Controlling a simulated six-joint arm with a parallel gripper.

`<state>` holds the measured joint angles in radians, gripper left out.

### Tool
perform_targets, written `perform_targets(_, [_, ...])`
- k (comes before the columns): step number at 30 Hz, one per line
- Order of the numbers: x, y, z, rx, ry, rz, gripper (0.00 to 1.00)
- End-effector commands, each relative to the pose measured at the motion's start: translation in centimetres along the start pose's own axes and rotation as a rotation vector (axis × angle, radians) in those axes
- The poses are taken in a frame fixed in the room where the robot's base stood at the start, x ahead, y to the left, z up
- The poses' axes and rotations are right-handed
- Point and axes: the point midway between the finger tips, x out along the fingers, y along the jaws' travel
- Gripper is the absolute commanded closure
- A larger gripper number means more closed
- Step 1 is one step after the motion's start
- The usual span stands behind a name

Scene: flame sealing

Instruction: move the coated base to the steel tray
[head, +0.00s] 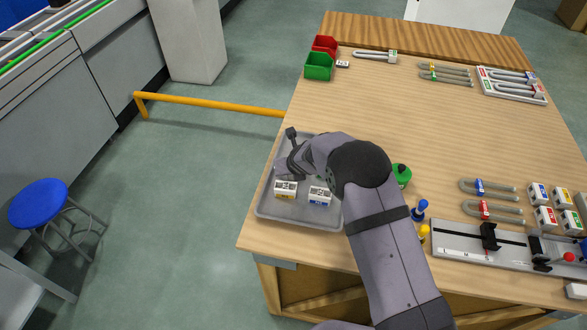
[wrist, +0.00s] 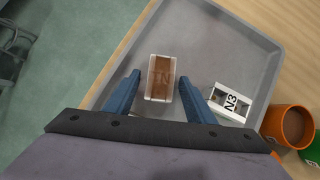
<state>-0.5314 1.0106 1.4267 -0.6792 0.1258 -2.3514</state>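The grey steel tray (head: 263,211) lies at the table's left front corner. It also shows in the wrist view (wrist: 203,30). A white base with a brown coated-looking top (wrist: 160,78) sits in the tray; in the head view it is the left block (head: 285,189). Beside it on the right stands a second white block (head: 319,196), marked N3 in the wrist view (wrist: 230,102). My gripper (wrist: 160,85) is open over the tray, with its blue fingers on either side of the brown-topped base and gaps showing on both sides. In the head view the fingertips are hidden.
An orange cup (wrist: 288,125) and a green container (head: 401,172) stand right of the tray. Small blue (head: 420,210) and yellow bottles stand near a slide fixture (head: 465,243). Red and green bins (head: 318,67) are at the back left. The table's middle is clear.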

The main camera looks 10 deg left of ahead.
Motion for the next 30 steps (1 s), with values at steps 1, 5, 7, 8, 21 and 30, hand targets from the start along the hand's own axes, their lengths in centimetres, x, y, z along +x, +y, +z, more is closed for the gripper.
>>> perform_targets(1, [0.0,0.0,0.0,0.0,0.0,0.0,0.5])
perform_targets(5, [-0.1,0.0,0.0,0.0,0.0,0.0,0.5])
perform_targets(7, [-0.3,0.0,0.2,0.0,0.0,0.0,0.5])
perform_targets(8, [-0.4,0.0,0.3,0.0,0.0,0.0,0.5])
perform_targets(21, [-5.3,0.1,0.3,-0.001,-0.002,0.0,0.5])
perform_targets(30, [-10.0,0.0,0.3,-0.001,-0.001,0.0,0.5])
